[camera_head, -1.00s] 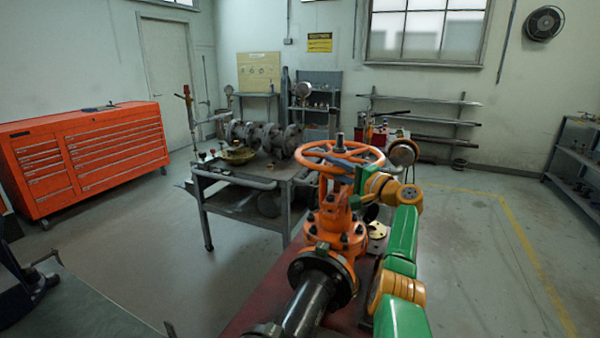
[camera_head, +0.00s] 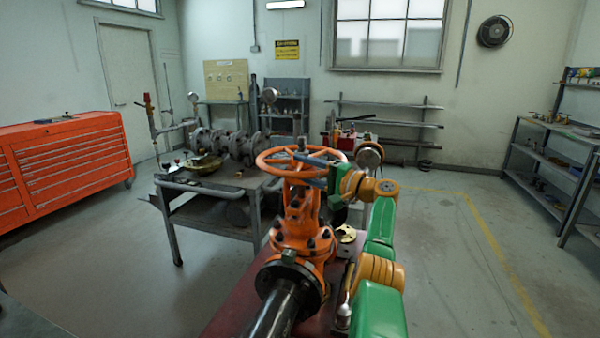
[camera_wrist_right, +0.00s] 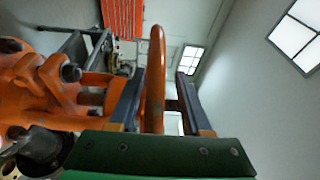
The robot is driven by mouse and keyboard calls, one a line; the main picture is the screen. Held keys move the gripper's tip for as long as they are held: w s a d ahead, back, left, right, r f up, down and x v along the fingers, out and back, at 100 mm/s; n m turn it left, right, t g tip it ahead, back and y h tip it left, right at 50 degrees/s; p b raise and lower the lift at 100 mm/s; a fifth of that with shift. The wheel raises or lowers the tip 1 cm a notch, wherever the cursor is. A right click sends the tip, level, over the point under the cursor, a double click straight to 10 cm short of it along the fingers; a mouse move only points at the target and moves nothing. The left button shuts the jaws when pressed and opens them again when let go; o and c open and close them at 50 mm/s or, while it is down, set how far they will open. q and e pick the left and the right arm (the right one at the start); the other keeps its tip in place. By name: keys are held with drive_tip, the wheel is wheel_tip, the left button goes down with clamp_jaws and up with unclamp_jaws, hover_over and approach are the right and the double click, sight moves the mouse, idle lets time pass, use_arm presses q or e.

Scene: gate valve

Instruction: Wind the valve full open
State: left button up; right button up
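The orange valve handwheel (camera_head: 268,152) sits on top of the orange gate valve body (camera_head: 298,226), in the middle of the head view. My right gripper (camera_head: 290,167) reaches in from the right at the near side of the wheel. In the right wrist view, the wheel's orange rim (camera_wrist_right: 155,80) stands between the two dark fingers of the right gripper (camera_wrist_right: 157,100). Gaps show on both sides of the rim, so the gripper is open around it. The valve stem (camera_head: 302,144) shows at the wheel's hub. My left gripper is not in view.
A steel bench (camera_head: 216,187) with pipe fittings stands behind and left of the valve. An orange tool cabinet (camera_head: 70,165) is at the far left. A shelf rack (camera_head: 540,165) is at the right. The floor (camera_head: 450,260) right of my arm is clear.

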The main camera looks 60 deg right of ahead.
sight(322, 174)
drive_tip(key=shift+o, duration=0.5)
drive_tip(key=shift+s+d, duration=0.15)
drive_tip(key=s+b, duration=0.1)
drive_tip(key=s+f+b, duration=0.1)
drive_tip(key=b, duration=0.1)
drive_tip(key=shift+s+f, duration=0.15)
drive_tip(key=shift+f, duration=0.1)
drive_tip(key=s+b, duration=0.2)
drive_tip(key=s, duration=0.1)
drive_tip(key=s+a+b, duration=0.1)
drive_tip(key=shift+s+r, duration=0.25)
drive_tip(key=shift+s, duration=0.05)
drive_tip(key=shift+s+r, duration=0.2)
drive_tip(key=shift+s, duration=0.1)
drive_tip(key=shift+w, duration=0.1)
drive_tip(key=shift+f, duration=0.1)
